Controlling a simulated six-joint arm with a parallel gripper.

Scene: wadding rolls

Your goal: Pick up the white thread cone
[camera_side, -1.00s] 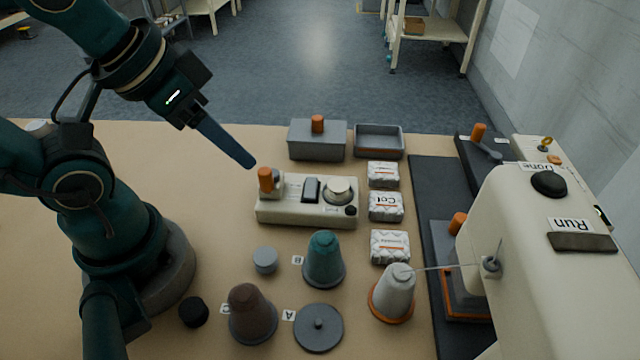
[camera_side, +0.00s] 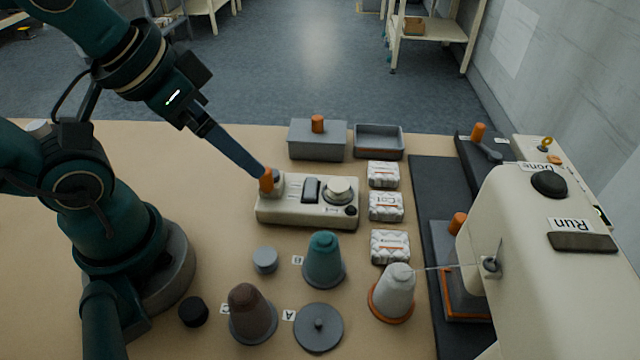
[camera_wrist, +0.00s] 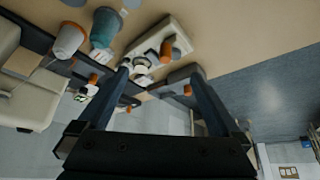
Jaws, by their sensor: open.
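The white thread cone (camera_side: 398,287) stands upright on an orange base at the front right of the table, and a thread runs from it to the sewing machine. In the wrist view, a pale cone with an orange rim (camera_wrist: 68,42) at upper left appears to be it. My gripper (camera_side: 262,170) is open and empty, well behind and left of the cone. Its fingertips overlap the orange knob (camera_side: 267,183) of the cream device in the side view; I cannot tell whether they touch. In the wrist view the fingers (camera_wrist: 160,74) are spread apart.
A teal cone (camera_side: 323,258) and a brown cone (camera_side: 251,312) stand left of the white one, with a grey disc (camera_side: 318,330) between. Wrapped packs (camera_side: 389,246) line up behind it. The sewing machine (camera_side: 545,265) is close on its right. The table's left part is largely clear.

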